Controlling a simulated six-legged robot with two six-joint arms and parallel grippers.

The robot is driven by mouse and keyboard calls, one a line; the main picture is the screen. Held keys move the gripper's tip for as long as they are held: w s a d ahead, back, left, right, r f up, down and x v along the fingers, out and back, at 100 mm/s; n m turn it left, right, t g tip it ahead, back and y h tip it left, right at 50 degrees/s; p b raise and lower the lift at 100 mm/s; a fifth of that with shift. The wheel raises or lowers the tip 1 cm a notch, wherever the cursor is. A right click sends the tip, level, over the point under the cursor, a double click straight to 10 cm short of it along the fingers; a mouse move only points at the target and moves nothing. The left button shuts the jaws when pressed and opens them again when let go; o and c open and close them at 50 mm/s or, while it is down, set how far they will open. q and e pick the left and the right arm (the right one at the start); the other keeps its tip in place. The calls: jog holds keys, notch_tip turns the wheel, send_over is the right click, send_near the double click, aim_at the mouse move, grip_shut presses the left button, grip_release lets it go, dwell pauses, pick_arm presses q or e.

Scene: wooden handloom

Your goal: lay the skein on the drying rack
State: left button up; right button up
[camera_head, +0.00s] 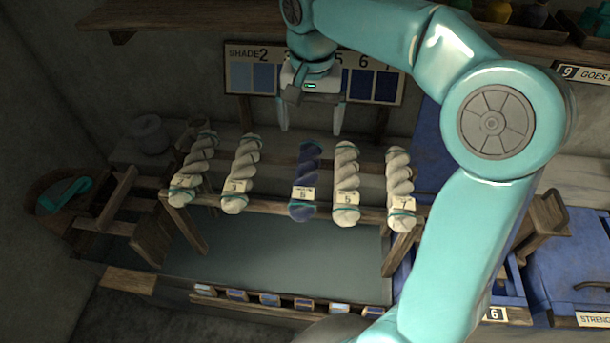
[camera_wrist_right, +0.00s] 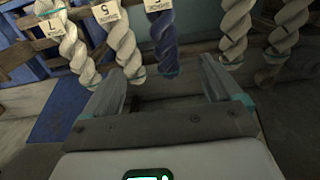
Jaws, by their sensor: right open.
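A dark blue twisted skein (camera_head: 305,180) with a pale numbered tag lies across the two rails of the wooden drying rack (camera_head: 270,209), between pale skeins. It also shows in the right wrist view (camera_wrist_right: 161,42), just beyond the finger gap. My right gripper (camera_head: 311,131) is open and empty, pointing down above the far end of the blue skein. In the right wrist view its spread fingers (camera_wrist_right: 162,68) hold nothing, and the skein looks clear of them. My left gripper is not in view.
Pale skeins (camera_head: 242,172) lie on both sides of the blue one, one (camera_head: 346,185) close on its right. A shade board (camera_head: 262,78) stands behind my gripper. A grey basin (camera_head: 270,260) lies under the rack. Blue vats stand at right.

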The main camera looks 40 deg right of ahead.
aim_at(307, 171)
jog(key=f, duration=1.1)
jog(key=shift+w+a+f, duration=0.15)
jog(key=shift+a, duration=0.1)
jog(key=f, duration=0.3)
jog(key=f+p, duration=0.1)
jog(key=f, duration=0.1)
jog(key=shift+w+d, duration=0.1)
jog(key=shift+w, duration=0.2)
jog(key=shift+s, duration=0.15)
jog(key=c, duration=1.3)
notch_tip(307, 171, up, 20)
jog(key=shift+r, duration=0.1)
jog(key=shift+c, duration=0.2)
